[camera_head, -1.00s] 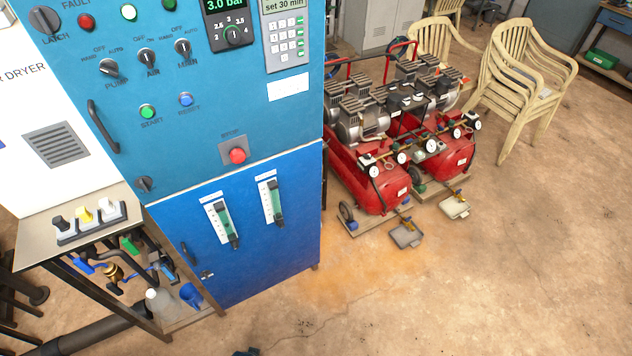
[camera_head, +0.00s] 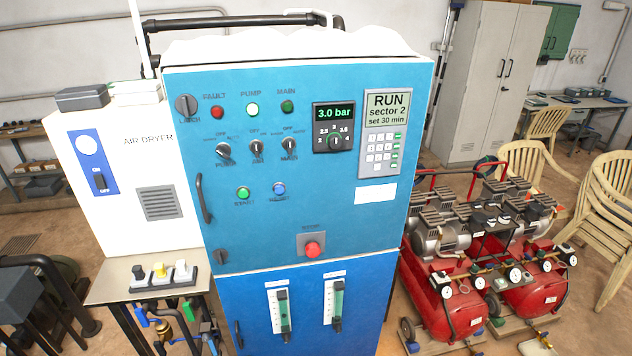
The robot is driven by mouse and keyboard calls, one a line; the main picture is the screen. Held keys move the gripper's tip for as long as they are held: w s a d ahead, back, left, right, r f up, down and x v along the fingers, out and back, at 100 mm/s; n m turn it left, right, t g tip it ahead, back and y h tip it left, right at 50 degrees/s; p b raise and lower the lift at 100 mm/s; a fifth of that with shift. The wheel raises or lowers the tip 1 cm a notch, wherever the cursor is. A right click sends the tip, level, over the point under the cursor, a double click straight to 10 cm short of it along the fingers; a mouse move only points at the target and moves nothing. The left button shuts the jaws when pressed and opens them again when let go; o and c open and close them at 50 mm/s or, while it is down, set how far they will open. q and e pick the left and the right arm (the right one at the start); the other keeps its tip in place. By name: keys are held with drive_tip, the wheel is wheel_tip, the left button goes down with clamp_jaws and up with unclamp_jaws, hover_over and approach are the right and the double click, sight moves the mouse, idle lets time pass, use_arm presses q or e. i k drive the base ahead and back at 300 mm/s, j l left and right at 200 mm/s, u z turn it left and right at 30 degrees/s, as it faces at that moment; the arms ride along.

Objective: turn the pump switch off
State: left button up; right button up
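The pump switch (camera_head: 223,150) is a dark rotary knob on the blue control panel (camera_head: 330,215), the leftmost of three selector knobs in a row. OFF is printed above it and PUMP below it. Its pointer looks tilted, but I cannot tell its exact position. The display (camera_head: 387,108) reads RUN, sector 2, set 30 min. Neither of my grippers shows in the head view.
Right of the pump switch are the AIR knob (camera_head: 256,147) and the MAIN knob (camera_head: 289,146). Below are the start button (camera_head: 243,193), a blue button (camera_head: 279,188) and the red stop button (camera_head: 313,249). Red compressors (camera_head: 446,300) stand at right, a white air dryer (camera_head: 140,200) at left.

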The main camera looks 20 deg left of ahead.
sight(223, 150)
drive_tip(key=u, duration=1.25)
